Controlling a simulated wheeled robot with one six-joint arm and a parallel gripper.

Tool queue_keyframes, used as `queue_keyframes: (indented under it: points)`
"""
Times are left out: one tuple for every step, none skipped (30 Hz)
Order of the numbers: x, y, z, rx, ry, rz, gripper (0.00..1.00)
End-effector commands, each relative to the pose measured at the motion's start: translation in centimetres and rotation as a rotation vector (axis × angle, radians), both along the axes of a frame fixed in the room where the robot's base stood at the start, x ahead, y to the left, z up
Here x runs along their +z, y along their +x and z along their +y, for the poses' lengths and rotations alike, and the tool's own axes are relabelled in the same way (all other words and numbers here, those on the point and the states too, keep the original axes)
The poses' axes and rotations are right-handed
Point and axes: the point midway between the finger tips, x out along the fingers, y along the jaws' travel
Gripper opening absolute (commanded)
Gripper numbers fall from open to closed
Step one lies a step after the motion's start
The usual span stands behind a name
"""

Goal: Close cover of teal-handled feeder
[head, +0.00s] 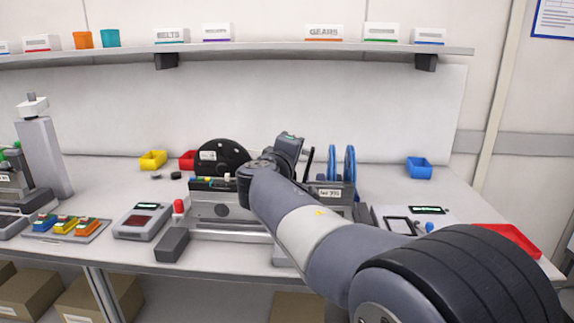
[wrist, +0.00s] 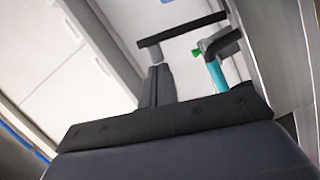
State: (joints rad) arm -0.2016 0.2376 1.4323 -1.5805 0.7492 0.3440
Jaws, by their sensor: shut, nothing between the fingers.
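My gripper (wrist: 159,68) shows in the wrist view as two grey fingers side by side, shut and empty. A black bar (wrist: 182,28) crosses just beyond the fingertips; I cannot tell if they touch. A teal handle (wrist: 217,76) stands to the right of the fingers, under a dark grey bracket, with a small green part beside it. In the head view my arm reaches over the feeder bank (head: 222,210) at the middle of the bench, and hides the teal handle and the fingers. I cannot tell the cover's angle.
A black reel (head: 222,157) stands left of my arm, and blue reels (head: 349,165) stand right of it. A red-topped post (head: 179,207) and a grey box (head: 172,245) are at the front left. A red tray (head: 510,240) lies at right. A shelf (head: 240,53) runs above.

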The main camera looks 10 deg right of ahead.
Motion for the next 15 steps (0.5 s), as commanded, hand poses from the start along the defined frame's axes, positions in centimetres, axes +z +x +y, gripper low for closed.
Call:
queue_keyframes:
  points:
    - [-0.3, -0.2, -0.5, -0.002, 0.046, -0.019, 0.00]
    - [-0.2, -0.3, -0.8, -0.003, 0.072, -0.028, 0.00]
    - [-0.2, -0.4, -1.1, -0.002, 0.109, -0.039, 0.00]
    - [-0.1, -0.5, -1.3, -0.002, 0.135, -0.048, 0.00]
    - [0.0, -0.5, -1.6, -0.002, 0.162, -0.057, 0.00]
    - [0.0, -0.6, -1.9, -0.003, 0.198, -0.069, 0.00]
    - [0.0, -0.7, -2.2, -0.002, 0.225, -0.077, 0.00]
    - [0.0, -0.8, -2.4, -0.003, 0.254, -0.085, 0.00]
    - [0.0, -0.9, -2.7, -0.003, 0.289, -0.097, 0.00]
    - [0.0, -1.0, -3.0, -0.003, 0.317, -0.107, 0.00]
    - [0.1, -1.1, -3.2, -0.002, 0.344, -0.115, 0.00]
    - [0.0, -1.2, -3.5, -0.003, 0.380, -0.127, 0.00]
    - [0.0, -1.2, -3.8, -0.003, 0.407, -0.136, 0.00]
    - [-0.1, -1.3, -4.1, -0.003, 0.433, -0.144, 0.00]
    - [-0.1, -1.4, -4.3, -0.003, 0.470, -0.155, 0.00]
